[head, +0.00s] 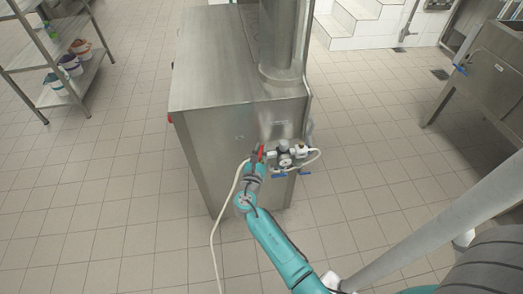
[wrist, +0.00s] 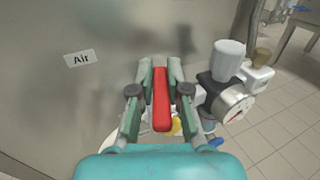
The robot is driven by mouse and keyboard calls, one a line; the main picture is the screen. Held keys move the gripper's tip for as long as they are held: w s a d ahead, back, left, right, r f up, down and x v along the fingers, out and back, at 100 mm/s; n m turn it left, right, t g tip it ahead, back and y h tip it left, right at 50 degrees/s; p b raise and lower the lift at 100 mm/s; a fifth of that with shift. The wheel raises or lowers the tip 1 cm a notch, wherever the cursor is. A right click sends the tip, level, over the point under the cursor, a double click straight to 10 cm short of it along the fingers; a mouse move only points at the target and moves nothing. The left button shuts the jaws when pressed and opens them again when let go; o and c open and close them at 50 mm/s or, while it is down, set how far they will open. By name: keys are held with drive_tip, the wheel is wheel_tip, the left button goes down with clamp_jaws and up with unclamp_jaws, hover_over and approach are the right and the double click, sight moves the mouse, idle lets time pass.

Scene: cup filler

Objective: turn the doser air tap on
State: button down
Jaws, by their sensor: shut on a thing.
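The doser air tap shows as a red lever handle (wrist: 161,98), upright in the wrist view and between the fingers of my gripper (wrist: 162,72). My gripper is shut on this handle, with one finger on each side of it. In the head view the red handle (head: 261,152) is a small strip at the side of the steel doser cabinet (head: 225,140), and my gripper (head: 257,158) is at it. The tap's body is mostly hidden behind my gripper. An "Air" label (wrist: 82,58) is on the steel panel to the left.
Right of the tap are a regulator with a grey knob (wrist: 228,60) and a round gauge (wrist: 233,103). Blue handles (head: 279,176) sit below. A white hose (head: 214,235) hangs to the floor. A shelf rack (head: 60,95) stands left; tiled floor (head: 110,210) is clear.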

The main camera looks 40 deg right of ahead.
drive_tip(key=m+g+h, duration=0.1)
drive_tip(key=m+g, duration=0.1)
drive_tip(key=g, duration=0.1)
drive_tip(key=m+g+h, duration=0.1)
drive_tip(key=m+g, duration=0.1)
drive_tip(key=g, duration=0.1)
drive_tip(key=w+m+g+h, duration=0.1)
drive_tip(key=m+g, duration=0.1)
drive_tip(key=g, duration=0.1)
drive_tip(key=shift+a+r, duration=0.1)
drive_tip(key=shift+a, duration=0.05)
drive_tip(key=m+g, duration=0.2)
drive_tip(key=g, duration=0.1)
drive_tip(key=m+g, duration=0.2)
drive_tip(key=g, duration=0.1)
drive_tip(key=shift+w+y, duration=0.1)
drive_tip(key=shift+y, duration=0.3)
drive_tip(key=shift+m+g+y, duration=0.4)
drive_tip(key=shift+m+g, duration=0.3)
drive_tip(key=shift+g, duration=0.5)
drive_tip(key=shift+m+g, duration=0.4)
drive_tip(key=c, duration=1.1)
unclamp_jaws()
drive_tip(key=shift+c, duration=0.2)
wheel_tip(320, 180, up, 10)
